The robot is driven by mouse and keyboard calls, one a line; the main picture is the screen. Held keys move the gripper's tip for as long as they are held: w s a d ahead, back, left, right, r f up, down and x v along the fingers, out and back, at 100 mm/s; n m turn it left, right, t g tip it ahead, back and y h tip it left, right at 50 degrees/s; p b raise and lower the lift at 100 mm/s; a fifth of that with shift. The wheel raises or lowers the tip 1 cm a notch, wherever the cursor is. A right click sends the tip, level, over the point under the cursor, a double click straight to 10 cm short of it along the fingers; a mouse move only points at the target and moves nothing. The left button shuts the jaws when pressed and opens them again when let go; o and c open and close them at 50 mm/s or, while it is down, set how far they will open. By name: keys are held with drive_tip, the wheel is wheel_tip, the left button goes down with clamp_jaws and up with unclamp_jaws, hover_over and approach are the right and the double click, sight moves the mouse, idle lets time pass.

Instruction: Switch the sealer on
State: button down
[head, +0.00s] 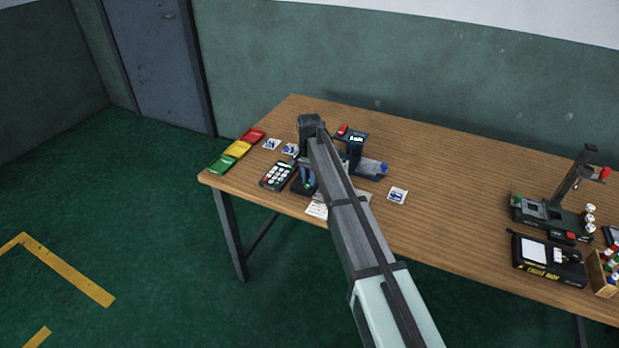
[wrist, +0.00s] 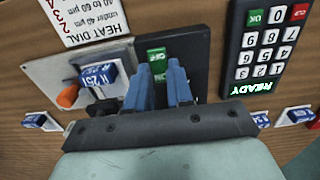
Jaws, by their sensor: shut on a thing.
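The wrist view shows a green-faced switch (wrist: 156,58) with upside-down white lettering on a dark plate (wrist: 190,48). I take this for the sealer's switch. My gripper (wrist: 160,75) has its two blue fingers down at either side of the green part, shut on it. Little of the switch shows between the fingers. In the head view my gripper (head: 307,176) reaches down to the table near its front left part, and my arm hides much of the equipment beside it. The switch's on or off position cannot be read clearly.
A keypad (wrist: 265,52) with a lit READY display lies beside the switch. On the other side are a grey plate (wrist: 60,72), an orange knob (wrist: 68,97) and a heat dial card (wrist: 90,25). In the head view a dark stand (head: 355,150) rises behind my arm.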

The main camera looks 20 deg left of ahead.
drive_tip(key=shift+w+g, duration=0.2)
drive_tip(key=shift+g, duration=0.4)
drive_tip(key=shift+s, duration=0.1)
drive_tip(key=c, duration=1)
unclamp_jaws()
wheel_tip(320, 180, up, 14)
drive_tip(key=w, duration=0.1)
drive_tip(key=shift+w+f, duration=0.15)
drive_tip(key=shift+w, duration=0.05)
